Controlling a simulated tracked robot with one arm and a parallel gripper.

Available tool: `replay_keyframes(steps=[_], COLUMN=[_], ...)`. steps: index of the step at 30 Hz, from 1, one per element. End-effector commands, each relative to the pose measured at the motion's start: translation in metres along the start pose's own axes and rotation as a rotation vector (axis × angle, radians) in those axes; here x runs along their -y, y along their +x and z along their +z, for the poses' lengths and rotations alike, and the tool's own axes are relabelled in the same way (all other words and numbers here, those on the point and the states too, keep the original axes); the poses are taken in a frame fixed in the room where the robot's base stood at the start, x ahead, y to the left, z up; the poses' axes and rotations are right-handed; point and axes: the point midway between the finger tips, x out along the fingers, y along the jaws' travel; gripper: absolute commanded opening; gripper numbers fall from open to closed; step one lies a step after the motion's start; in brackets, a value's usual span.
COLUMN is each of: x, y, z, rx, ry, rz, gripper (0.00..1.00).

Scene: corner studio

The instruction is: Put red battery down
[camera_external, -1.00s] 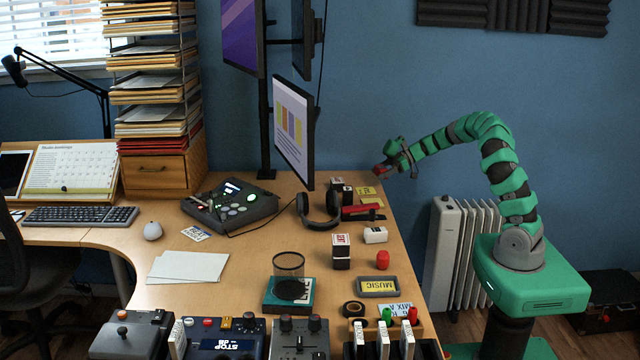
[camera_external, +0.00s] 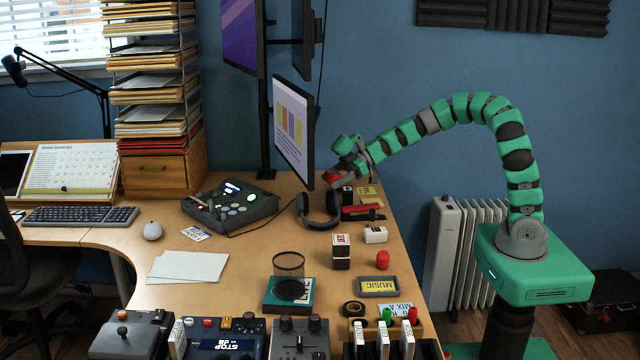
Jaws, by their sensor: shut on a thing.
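My gripper (camera_external: 335,178) is at the far right part of the desk, close to the lower edge of the tilted monitor. It is shut on the red battery (camera_external: 331,177), a small red piece at its tip, partly hidden by the fingers. The battery appears to be above the desk (camera_external: 240,268), near the headphones and a small black box. I cannot tell how high it is.
Headphones (camera_external: 318,222), a black box (camera_external: 347,195), a red item (camera_external: 360,211) and yellow labelled cards (camera_external: 367,190) crowd the area below my gripper. The monitor (camera_external: 293,130) stands just left. A red cylinder (camera_external: 382,260) and a white box (camera_external: 375,235) lie nearer the front.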

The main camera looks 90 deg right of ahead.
Motion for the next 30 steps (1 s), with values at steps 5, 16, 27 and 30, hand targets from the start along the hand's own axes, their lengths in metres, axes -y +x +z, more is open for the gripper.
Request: replay_keyframes(steps=[5,16,27,30], x=[0.070,0.172,0.184,0.181], y=[0.026,0.050,0.059,0.072], z=[-0.038,-0.109,-0.119,-0.100], rx=[-0.003,-0.001,0.003,0.005], ry=[-0.018,0.006,0.051,0.070], rz=[-0.039,0.017,0.094,0.130], gripper=[0.36,0.36,0.36,0.36])
